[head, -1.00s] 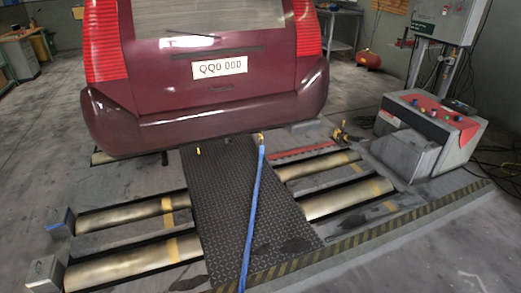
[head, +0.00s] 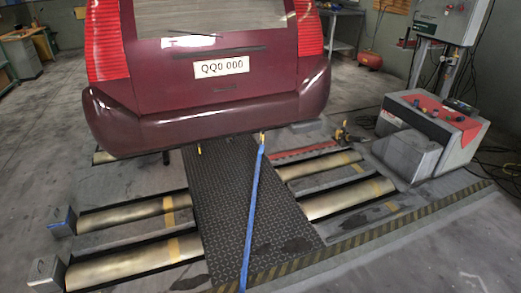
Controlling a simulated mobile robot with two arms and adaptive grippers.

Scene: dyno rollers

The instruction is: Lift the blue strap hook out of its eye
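A blue strap (head: 252,205) runs from the rear underside of the dark red car (head: 210,105) down over the black tread plate (head: 215,210) to the bottom edge of the head view. At its top end a small yellowish hook (head: 262,136) sits just below the bumper. The eye cannot be made out at this size. A second small yellow piece (head: 199,150) shows below the bumper to the left, with no strap on it. Neither of my grippers is in view.
Metal rollers (head: 130,216) lie on both sides of the tread plate. A yellow-black striped edge (head: 380,232) crosses the front right. A grey and red console (head: 432,132) stands at the right with cables behind it. Open floor (head: 35,130) lies at the left.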

